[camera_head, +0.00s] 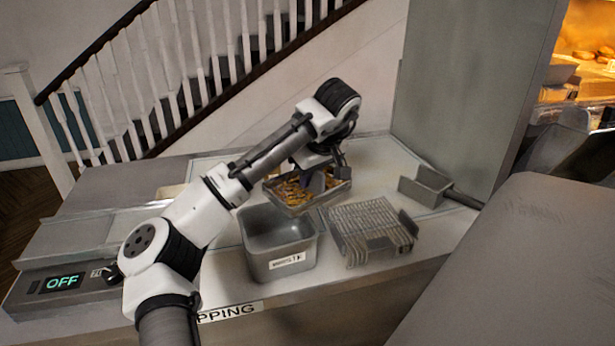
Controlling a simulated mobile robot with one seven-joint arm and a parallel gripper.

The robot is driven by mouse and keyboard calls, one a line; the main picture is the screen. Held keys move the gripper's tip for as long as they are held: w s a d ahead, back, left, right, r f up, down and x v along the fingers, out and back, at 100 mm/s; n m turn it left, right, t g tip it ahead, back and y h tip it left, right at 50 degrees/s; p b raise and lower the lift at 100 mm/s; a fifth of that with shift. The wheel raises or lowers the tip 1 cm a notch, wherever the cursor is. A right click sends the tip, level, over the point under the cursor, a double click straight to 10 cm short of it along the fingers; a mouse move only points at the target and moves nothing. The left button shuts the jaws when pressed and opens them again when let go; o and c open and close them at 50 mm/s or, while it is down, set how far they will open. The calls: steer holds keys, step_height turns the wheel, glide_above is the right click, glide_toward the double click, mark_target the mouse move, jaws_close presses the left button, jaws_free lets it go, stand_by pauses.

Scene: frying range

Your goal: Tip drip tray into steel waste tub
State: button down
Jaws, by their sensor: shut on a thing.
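The drip tray (296,209) is a shallow metal tray with brown and yellow bits in it, behind the tub. My gripper (318,182) reaches down to it from above and is shut on it; the exact grip is partly hidden by my wrist. The tray looks roughly level, and I cannot tell whether it is lifted off the counter. The steel waste tub (257,262) stands upright at the counter's front with a label on its face. Its visible inside looks empty. The tray is just behind and to the right of the tub's opening.
A wire rack (367,228) stands right of the tub, close to it. A grey scoop with a dark handle (428,187) lies at the right by a tall grey panel (463,90). A fryer unit with an OFF display (62,283) is at the left. Bare counter (385,165) shows behind the rack.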

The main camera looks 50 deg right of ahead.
steer(key=shift+w+a+r+n+g+h+b, duration=0.1)
steer(key=shift+a+r+n+h+b, duration=0.2)
steer(key=shift+h+b, duration=0.9)
steer(key=shift+w+a+r+n+g+h+b, duration=0.1)
steer(key=shift+a+r+h+b, duration=0.4)
steer(key=shift+b, duration=1.35)
steer(key=shift+w+a+r+n+g+h+b, duration=0.2)
steer(key=shift+h+b, duration=0.7)
steer(key=shift+b, duration=0.65)
steer(key=shift+s+a+r+h+b, duration=0.1)
steer(key=shift+a+r+h+b, duration=0.15)
steer(key=shift+h+b, duration=0.45)
steer(key=a+h+b, duration=0.1)
steer(key=b, duration=0.2)
steer(key=a+r+n+h+b, duration=0.1)
steer(key=h+b, duration=0.1)
steer(key=b, duration=0.1)
steer(key=shift+w+a+h, duration=0.2)
steer(key=shift+a+h, duration=0.1)
steer(key=a+h+b, duration=0.1)
steer(key=b, duration=0.1)
steer(key=a+n+h+b, duration=0.1)
steer(key=h+b, duration=0.1)
steer(key=shift+w+a+r, duration=0.1)
steer(key=shift+w+a, duration=0.05)
steer(key=shift+w, duration=0.05)
steer(key=shift+w+a+r+n+h+b, duration=0.1)
steer(key=shift+a+r+n+h+b, duration=0.2)
steer(key=shift+a+h+b, duration=0.4)
steer(key=shift+r, duration=0.2)
